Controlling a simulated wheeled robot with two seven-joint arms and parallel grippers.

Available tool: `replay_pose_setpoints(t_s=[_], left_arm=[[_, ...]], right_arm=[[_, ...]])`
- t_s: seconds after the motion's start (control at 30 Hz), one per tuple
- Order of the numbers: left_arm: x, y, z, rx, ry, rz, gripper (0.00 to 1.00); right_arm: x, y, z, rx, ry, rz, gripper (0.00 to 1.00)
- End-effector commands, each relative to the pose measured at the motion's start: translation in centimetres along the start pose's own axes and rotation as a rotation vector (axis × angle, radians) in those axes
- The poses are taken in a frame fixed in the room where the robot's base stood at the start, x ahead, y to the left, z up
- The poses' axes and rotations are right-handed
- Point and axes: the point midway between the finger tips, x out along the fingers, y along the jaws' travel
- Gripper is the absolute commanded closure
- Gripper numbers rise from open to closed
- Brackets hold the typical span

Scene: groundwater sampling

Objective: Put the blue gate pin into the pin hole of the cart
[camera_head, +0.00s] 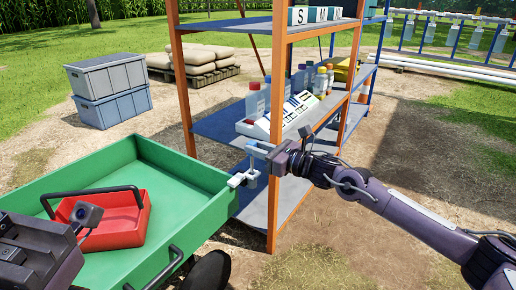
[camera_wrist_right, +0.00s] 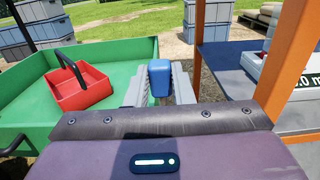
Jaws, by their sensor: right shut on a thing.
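The blue gate pin (camera_wrist_right: 160,80) sits upright between the grey fingers of my right gripper (camera_wrist_right: 160,92) in the right wrist view. My right gripper (camera_head: 256,163) also shows in the head view, shut on the pin beside the near right corner of the green cart (camera_head: 190,170). A whitish fitting (camera_head: 237,180) shows at that corner, just below and left of the fingers. The pin hole itself cannot be made out, nor whether the pin's lower end touches it. My left gripper (camera_head: 35,255) is at the lower left over the cart; its fingertips cannot be made out.
A red basket (camera_head: 118,218) with a dark handle lies in the cart. An orange-posted shelf (camera_head: 278,120) with bottles and a white rack (camera_head: 285,118) stands close behind my right gripper. Stacked crates (camera_head: 112,92) and sacks (camera_head: 195,58) stand farther back. Open dirt lies to the right.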

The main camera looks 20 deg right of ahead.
Motion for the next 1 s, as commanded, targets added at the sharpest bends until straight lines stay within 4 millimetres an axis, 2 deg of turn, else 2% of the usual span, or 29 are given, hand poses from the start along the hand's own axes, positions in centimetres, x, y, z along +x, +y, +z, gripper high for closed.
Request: replay_pose_setpoints(t_s=[1.0], left_arm=[[-2.0, 0.3, -0.1, 0.000, 0.000, 0.001, 1.00]], right_arm=[[0.0, 0.0, -2.7, 0.000, 0.000, 0.000, 0.97]])
